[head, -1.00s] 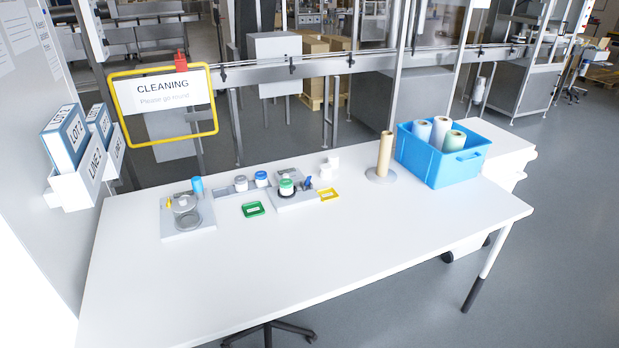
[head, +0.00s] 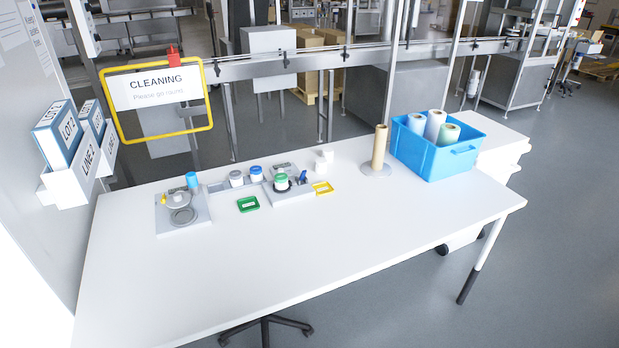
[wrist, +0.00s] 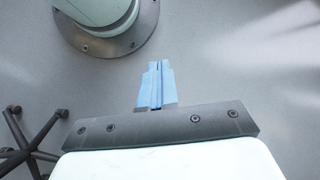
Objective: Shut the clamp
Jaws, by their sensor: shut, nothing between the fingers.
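A small fixture on the white table (head: 300,255) holds a green-lidded jar (head: 281,182), with a dark ring around its lower part. A small blue lever (head: 303,178) stands just right of this jar and looks like the clamp's handle. It is too small to tell whether the clamp is open or shut. My gripper (wrist: 157,66) shows only in the wrist view. Its blue fingers are together and empty, over the grey floor. The clamp does not show in the wrist view, and my gripper does not show in the head view.
Left of the jar are a green tray (head: 248,204), two more jars and a grey plate (head: 160,222) with round metal parts. A yellow tray (head: 323,188), a brown roll (head: 379,147) and a blue crate (head: 437,160) stand to the right. The table's front is clear.

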